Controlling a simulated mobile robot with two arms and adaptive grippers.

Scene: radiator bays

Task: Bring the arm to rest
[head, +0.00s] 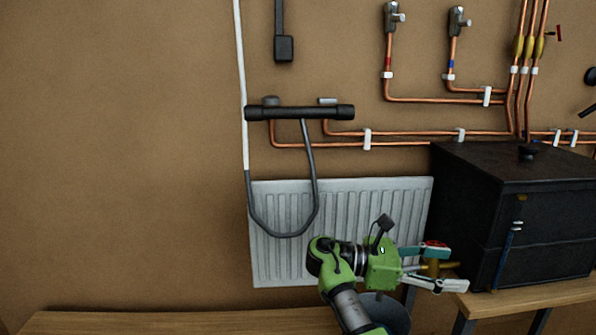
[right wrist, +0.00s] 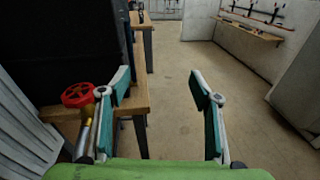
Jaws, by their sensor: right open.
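My right arm reaches in from the bottom of the head view, in front of the white radiator (head: 345,205). Its green right gripper (head: 455,267) points right, with its two fingers spread apart. In the right wrist view the same gripper (right wrist: 160,85) has an empty gap between its fingers, with bare floor beyond. A valve with a red handwheel (right wrist: 77,95) shows just left of the left finger; I cannot tell whether they touch. In the head view its brass body (head: 436,268) shows partly behind the fingers. My left gripper is not in view.
A black cabinet (head: 550,195) stands on a wooden bench (head: 535,298) close right of the gripper. A grey bucket (head: 392,312) is partly hidden below the arm. Copper pipes (head: 420,135) run along the wall. A wooden surface (head: 180,322) lies at lower left.

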